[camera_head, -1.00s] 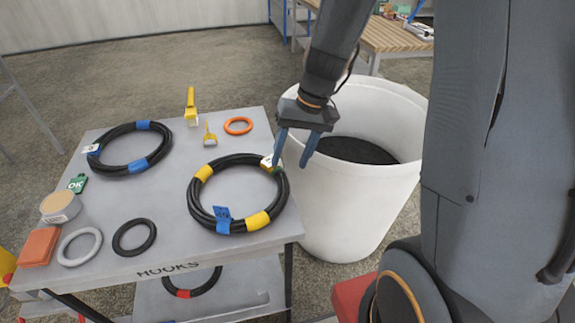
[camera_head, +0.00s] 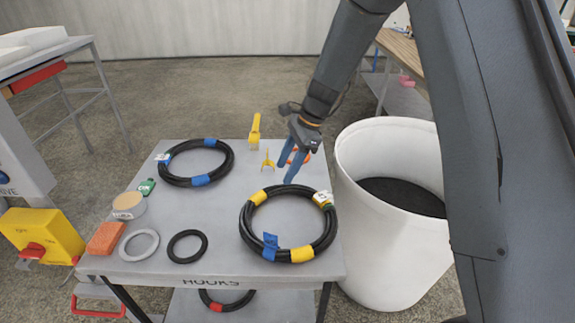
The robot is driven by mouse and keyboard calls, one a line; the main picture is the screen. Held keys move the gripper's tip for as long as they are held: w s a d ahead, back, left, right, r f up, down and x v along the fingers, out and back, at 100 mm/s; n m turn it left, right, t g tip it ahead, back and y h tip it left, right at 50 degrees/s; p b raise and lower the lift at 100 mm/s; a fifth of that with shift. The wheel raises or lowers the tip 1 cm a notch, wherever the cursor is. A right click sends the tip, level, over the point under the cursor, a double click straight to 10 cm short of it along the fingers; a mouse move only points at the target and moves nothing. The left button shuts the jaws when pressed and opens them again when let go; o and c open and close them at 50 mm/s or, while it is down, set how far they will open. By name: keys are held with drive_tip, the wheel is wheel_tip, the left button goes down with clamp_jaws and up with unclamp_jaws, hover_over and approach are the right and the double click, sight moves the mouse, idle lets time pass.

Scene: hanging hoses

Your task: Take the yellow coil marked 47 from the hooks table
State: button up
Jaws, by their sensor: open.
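A black hose coil with yellow bands (camera_head: 300,255) and a blue tag lies flat at the right of the grey hooks table (camera_head: 185,225). A white label sits on its far right side; I cannot read a number on it. A second black coil with blue bands (camera_head: 169,176) lies at the far left of the table. My gripper (camera_head: 289,166) hangs above the table, over or just beyond the far edge of the yellow-banded coil. Its blue fingers are apart and empty. It partly hides an orange ring (camera_head: 307,155).
A white bin (camera_head: 365,230) stands close to the table's right edge. Yellow clips (camera_head: 254,132), a grey ring (camera_head: 138,245), a black ring (camera_head: 187,246), an orange block (camera_head: 106,238) and a round tub (camera_head: 128,205) lie on the table. A yellow switch box (camera_head: 42,235) is at left.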

sight(277, 187)
drive_tip(key=shift+p+x, duration=0.85)
drive_tip(key=shift+x, duration=2.95)
clamp_jaws()
drive_tip(key=c, duration=0.8)
unclamp_jaws()
clamp_jaws()
drive_tip(key=shift+r, duration=0.1)
